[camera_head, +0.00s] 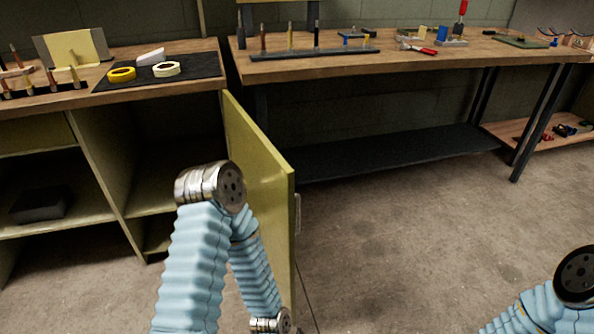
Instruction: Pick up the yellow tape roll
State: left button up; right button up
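The yellow tape roll (122,74) lies flat on a dark mat (206,68) on the left cabinet top. A cream-white tape roll (167,69) lies to its right on the same mat, and a white block-like item (151,56) lies behind them. My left arm, in blue sleeving, rises from the bottom in front of the cabinet, well below and right of the rolls. My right arm shows only in part at the bottom right corner. Neither gripper's fingers can be made out.
An olive cabinet door (262,185) stands open to the right of the cabinet, close by my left arm. A wooden workbench (400,62) with tools spans the back right. A rack of upright bits (45,90) stands left of the mat. The floor (400,240) ahead is clear.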

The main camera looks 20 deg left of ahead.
aim_at(127, 73)
jog(key=i+l+u, duration=0.2)
jog(key=u, duration=0.25)
jog(key=i+l+u, duration=0.3)
jog(key=u, duration=0.15)
jog(key=i+l+u, duration=0.15)
jog(key=l+u, duration=0.25)
jog(key=i+l+u, duration=0.1)
jog(key=l+u, duration=0.8)
jog(key=i+j, duration=0.05)
